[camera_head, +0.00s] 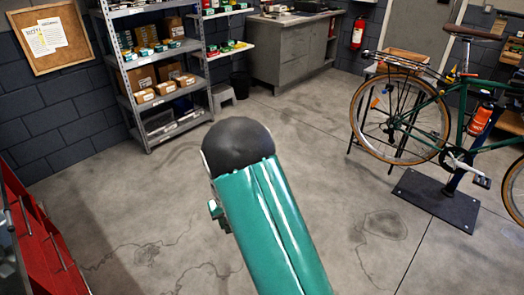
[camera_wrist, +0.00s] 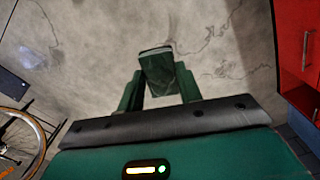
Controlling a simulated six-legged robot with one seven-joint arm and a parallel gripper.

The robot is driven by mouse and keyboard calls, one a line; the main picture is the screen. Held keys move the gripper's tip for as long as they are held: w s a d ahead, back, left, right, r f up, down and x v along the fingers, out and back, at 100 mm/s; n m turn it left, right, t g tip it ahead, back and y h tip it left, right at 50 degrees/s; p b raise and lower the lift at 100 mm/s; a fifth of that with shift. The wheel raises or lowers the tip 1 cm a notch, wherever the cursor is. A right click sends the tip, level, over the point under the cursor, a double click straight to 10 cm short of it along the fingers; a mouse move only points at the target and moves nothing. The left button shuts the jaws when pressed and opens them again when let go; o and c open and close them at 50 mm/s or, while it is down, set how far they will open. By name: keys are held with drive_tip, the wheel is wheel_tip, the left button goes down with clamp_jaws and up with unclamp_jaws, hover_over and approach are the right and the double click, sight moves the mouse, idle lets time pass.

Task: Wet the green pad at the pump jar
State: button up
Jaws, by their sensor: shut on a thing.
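In the wrist view my gripper (camera_wrist: 159,82) is shut on a dark green block-like thing, which looks like the green pad (camera_wrist: 157,68). The pad sits between the two green fingers, and its far end with a paler edge sticks out past them. Bare concrete floor lies behind it, and it touches nothing but the fingers as far as I can see. In the head view my own arm hides most of the gripper and the pad. I see no pump jar in either view.
A red drawer cabinet (camera_head: 45,240) stands at the left, also in the wrist view (camera_wrist: 297,45). A green bike (camera_head: 400,120) is on a stand with a dark base plate (camera_head: 436,200) at the right. Grey shelves (camera_head: 165,95) and a grey cabinet (camera_head: 290,55) stand behind. The floor between is clear.

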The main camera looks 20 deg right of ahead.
drive_tip(key=shift+f, duration=1.75)
idle(2.8)
idle(0.7)
drive_tip(key=shift+r, duration=3.5)
